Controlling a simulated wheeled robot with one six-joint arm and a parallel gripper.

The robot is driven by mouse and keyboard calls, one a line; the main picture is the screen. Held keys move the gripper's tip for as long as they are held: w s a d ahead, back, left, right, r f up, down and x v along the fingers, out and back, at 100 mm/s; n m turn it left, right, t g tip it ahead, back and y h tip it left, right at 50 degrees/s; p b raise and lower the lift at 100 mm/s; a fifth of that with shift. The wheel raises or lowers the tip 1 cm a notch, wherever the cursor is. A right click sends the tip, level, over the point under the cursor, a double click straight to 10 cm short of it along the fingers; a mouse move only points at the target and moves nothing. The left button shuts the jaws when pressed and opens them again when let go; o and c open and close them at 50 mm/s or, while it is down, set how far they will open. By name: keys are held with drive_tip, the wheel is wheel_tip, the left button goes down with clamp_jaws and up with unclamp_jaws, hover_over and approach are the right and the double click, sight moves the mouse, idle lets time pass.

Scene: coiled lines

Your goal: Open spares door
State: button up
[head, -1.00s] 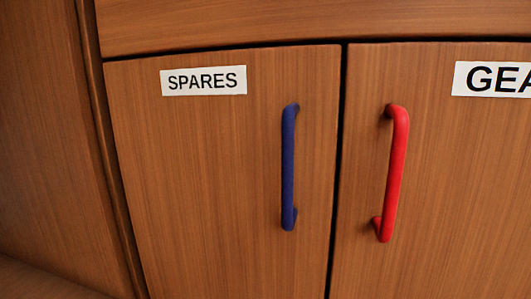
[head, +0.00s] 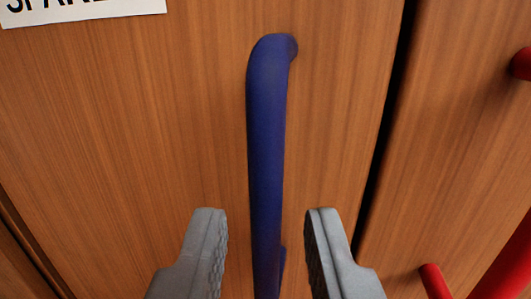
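The spares door (head: 140,130) is a wood-grain panel, shut, with its white label (head: 75,12) cut off at the top left. Its blue vertical bar handle (head: 266,150) stands near the door's right edge. My gripper (head: 266,225) is open, with one grey finger on each side of the handle's lower part in the picture. Gaps show between both fingers and the handle, so neither seems to touch it. The handle's lower end is partly out of view. I cannot tell how deep the handle sits between the fingers.
A dark vertical gap (head: 385,140) separates the spares door from the neighbouring wooden door (head: 450,150) on the right. That door has a red handle (head: 508,265), partly in view close to my right finger. A door edge or frame shows at the lower left.

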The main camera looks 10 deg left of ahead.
drive_tip(key=shift+w+a, duration=0.2)
drive_tip(key=shift+w, duration=1.2)
clamp_jaws()
drive_tip(key=shift+s+a, duration=0.1)
drive_tip(key=shift+s, duration=0.05)
